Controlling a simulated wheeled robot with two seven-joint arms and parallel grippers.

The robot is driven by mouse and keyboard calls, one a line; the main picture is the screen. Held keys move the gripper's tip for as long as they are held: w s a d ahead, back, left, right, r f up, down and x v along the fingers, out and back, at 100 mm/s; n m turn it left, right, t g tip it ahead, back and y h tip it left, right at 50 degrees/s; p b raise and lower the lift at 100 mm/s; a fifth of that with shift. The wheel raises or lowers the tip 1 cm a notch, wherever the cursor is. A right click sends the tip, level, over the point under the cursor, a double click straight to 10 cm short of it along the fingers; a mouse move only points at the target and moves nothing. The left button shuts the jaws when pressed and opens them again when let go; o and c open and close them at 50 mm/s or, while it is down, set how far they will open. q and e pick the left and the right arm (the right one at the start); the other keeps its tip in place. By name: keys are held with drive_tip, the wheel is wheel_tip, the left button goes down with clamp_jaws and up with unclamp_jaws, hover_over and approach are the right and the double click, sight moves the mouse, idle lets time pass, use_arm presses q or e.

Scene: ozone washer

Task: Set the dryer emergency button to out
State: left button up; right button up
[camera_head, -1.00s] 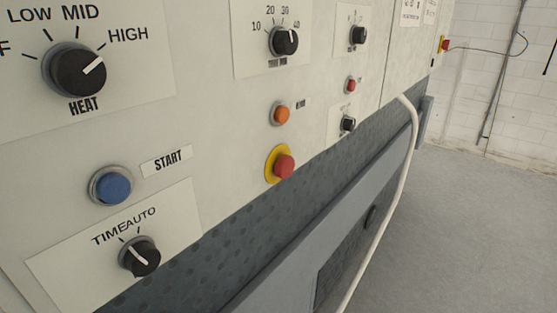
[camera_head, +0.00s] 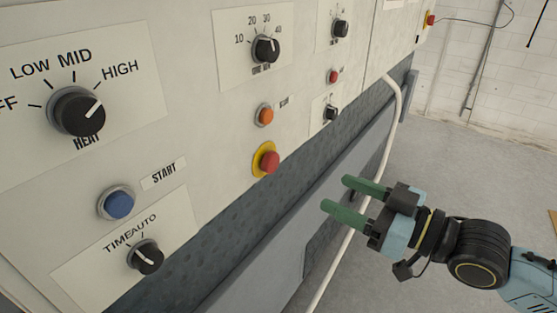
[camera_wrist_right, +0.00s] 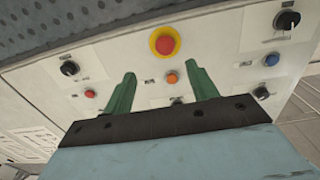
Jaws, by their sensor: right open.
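The emergency button (camera_head: 268,160) is a red mushroom head on a yellow ring, low on the white control panel in the head view. It also shows in the right wrist view (camera_wrist_right: 165,43), beyond and between my green fingertips. My right gripper (camera_head: 336,193) is open and empty, to the right of the button and apart from it. Its two green fingers also show in the right wrist view (camera_wrist_right: 163,82). My left gripper is not in the frames. Whether the button is pressed in or out is hard to tell.
An orange button (camera_head: 264,114) sits just above the emergency button. A blue start button (camera_head: 117,203), a heat knob (camera_head: 77,112) and a time/auto knob (camera_head: 146,257) are to the left. A white hose (camera_head: 386,140) runs down behind my right gripper. Open floor lies to the right.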

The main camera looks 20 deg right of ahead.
sight(274, 165)
drive_tip(key=p+x, duration=0.1)
drive_tip(key=x, duration=0.8)
drive_tip(key=p+x, duration=0.1)
drive_tip(key=x, duration=0.3)
drive_tip(key=shift+s+a+r+p, duration=0.15)
drive_tip(key=shift+a+r+p, duration=0.2)
drive_tip(key=shift+a, duration=0.1)
